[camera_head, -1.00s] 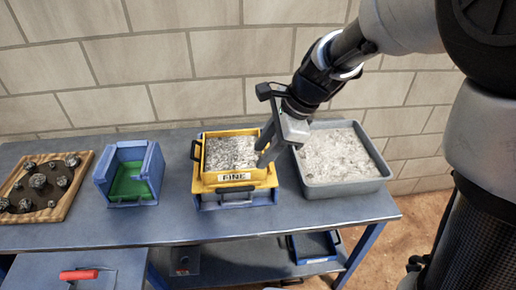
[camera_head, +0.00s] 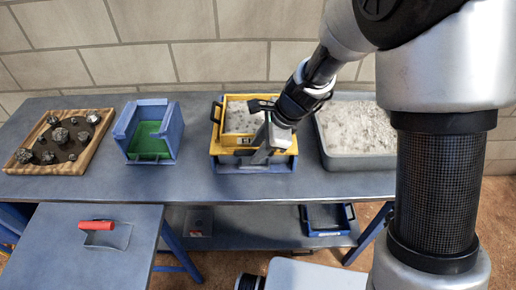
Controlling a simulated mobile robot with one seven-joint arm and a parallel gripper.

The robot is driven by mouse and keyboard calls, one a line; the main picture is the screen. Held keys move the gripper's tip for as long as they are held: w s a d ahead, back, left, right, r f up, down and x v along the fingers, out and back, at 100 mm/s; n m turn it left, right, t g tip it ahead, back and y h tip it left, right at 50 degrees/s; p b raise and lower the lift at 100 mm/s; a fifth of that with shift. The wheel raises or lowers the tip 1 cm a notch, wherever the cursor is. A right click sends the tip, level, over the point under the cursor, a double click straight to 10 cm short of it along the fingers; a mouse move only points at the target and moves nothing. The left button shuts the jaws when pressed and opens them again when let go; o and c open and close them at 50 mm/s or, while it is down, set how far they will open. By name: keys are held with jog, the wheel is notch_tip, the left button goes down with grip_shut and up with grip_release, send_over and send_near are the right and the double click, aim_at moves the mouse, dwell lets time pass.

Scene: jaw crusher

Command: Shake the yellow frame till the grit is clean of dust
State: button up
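The yellow frame (camera_head: 226,151) sits on a blue stand (camera_head: 226,165) in the middle of the long table. It holds pale speckled grit (camera_head: 239,117), and a dark handle (camera_head: 215,111) shows on its left side. My gripper (camera_head: 264,157) is over the frame's right front part, fingers pointing down and hiding the right side and part of the front label. I cannot tell whether the fingers are closed on the frame or its hidden right handle.
A grey tray (camera_head: 359,162) of pale grit stands close on the right. A blue box with green inside (camera_head: 150,143) and a wooden tray of rocks (camera_head: 84,157) are on the left. A red-handled tool (camera_head: 98,227) lies on a nearer table. A blue tray (camera_head: 326,218) is on the lower shelf.

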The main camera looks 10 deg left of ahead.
grip_shut()
jog(key=shift+w+a+p, duration=0.25)
jog(key=shift+w+p, duration=0.1)
jog(key=shift+w, duration=0.6)
jog(key=shift+w+a+p, duration=0.2)
jog(key=shift+w+p, duration=0.1)
jog(key=shift+w, duration=0.7)
jog(key=shift+w+a+p, duration=0.25)
jog(key=shift+w+p, duration=0.1)
jog(key=shift+w, duration=0.6)
grip_release()
jog(key=shift+s, duration=0.1)
jog(key=p+v, duration=0.1)
jog(key=v, duration=1.6)
jog(key=shift+r+p, duration=0.15)
jog(key=shift+p, duration=0.2)
jog(key=shift+d, duration=0.15)
